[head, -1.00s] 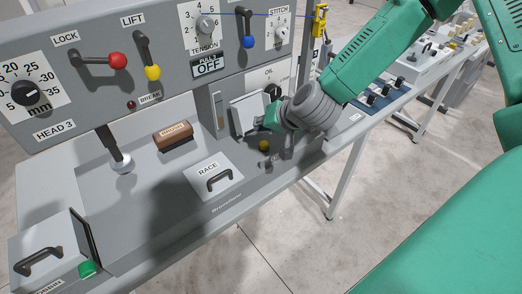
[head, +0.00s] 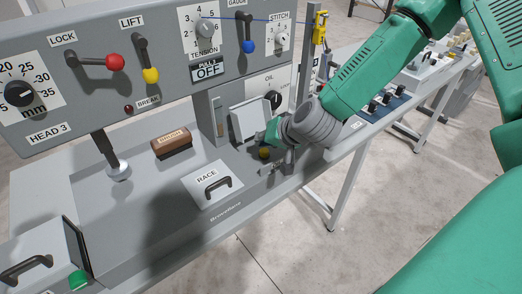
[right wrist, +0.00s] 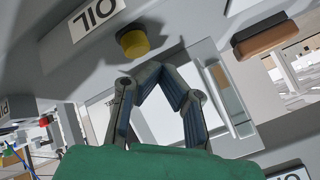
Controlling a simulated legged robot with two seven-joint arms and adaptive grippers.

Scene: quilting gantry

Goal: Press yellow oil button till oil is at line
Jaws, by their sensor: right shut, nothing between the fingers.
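The yellow oil button (head: 264,153) sits low on the grey machine bed. In the right wrist view the yellow button (right wrist: 133,43) has a dark collar and an upside-down OIL label (right wrist: 97,15) near it. My right gripper (head: 272,132) is just above the button in the head view. Its fingertips (right wrist: 158,72) are together, empty, and appear apart from the button in the right wrist view. My left gripper is out of view.
A pale square panel (head: 249,121) stands close to my right gripper. The RACE cover (head: 205,187) with its handle and a brown brush (head: 171,141) lie to the left. Red lever (head: 115,62), yellow lever (head: 151,75) and blue lever (head: 248,46) stick out of the front panel.

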